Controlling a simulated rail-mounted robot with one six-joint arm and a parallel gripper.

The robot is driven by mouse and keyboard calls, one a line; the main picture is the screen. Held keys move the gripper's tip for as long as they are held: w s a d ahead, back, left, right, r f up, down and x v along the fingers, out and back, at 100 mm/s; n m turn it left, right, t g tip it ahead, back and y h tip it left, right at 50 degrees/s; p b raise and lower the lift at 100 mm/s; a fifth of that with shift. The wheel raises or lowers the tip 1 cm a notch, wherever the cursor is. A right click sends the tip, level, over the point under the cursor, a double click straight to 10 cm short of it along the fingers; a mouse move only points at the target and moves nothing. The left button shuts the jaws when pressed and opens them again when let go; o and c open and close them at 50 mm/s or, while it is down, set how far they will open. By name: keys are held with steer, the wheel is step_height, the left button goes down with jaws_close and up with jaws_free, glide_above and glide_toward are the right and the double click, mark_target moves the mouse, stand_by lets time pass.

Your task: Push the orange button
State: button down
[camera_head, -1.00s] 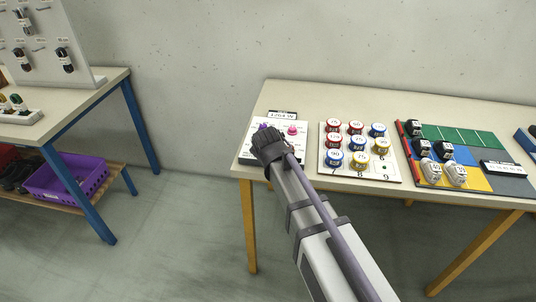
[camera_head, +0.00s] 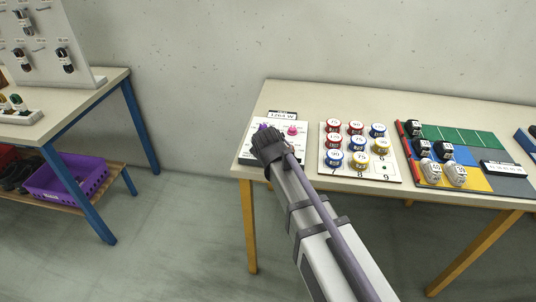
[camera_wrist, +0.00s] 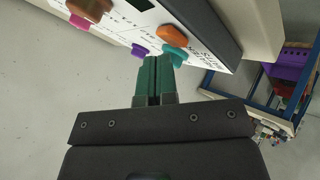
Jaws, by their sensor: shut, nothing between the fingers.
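The orange button (camera_wrist: 172,35) sits on a white control panel (camera_wrist: 119,17) in the wrist view, up and right of my fingertips. A teal button (camera_wrist: 173,55) lies between it and my fingers, and a purple button (camera_wrist: 139,50) is left of the tips. My gripper (camera_wrist: 154,62) is shut and empty, its green fingers pointing at the panel edge; contact cannot be told. In the head view, my gripper (camera_head: 266,144) covers part of the panel (camera_head: 247,152), and the orange button is hidden there.
A pink button (camera_head: 292,131) shows on the panel. Right of it are a tray (camera_head: 394,174) of numbered round pieces and a coloured board (camera_head: 487,141) with several black and white blocks. A blue-legged table (camera_head: 107,94) and purple crate (camera_head: 74,180) stand left. A wall rises behind.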

steer(key=shift+f+b, duration=0.5)
steer(key=shift+r, duration=0.2)
steer(key=shift+r+p, duration=0.3)
steer(key=shift+p, duration=0.2)
step_height(320, 180, up, 6)
steer(key=p, duration=0.6)
steer(key=shift+r, duration=0.15)
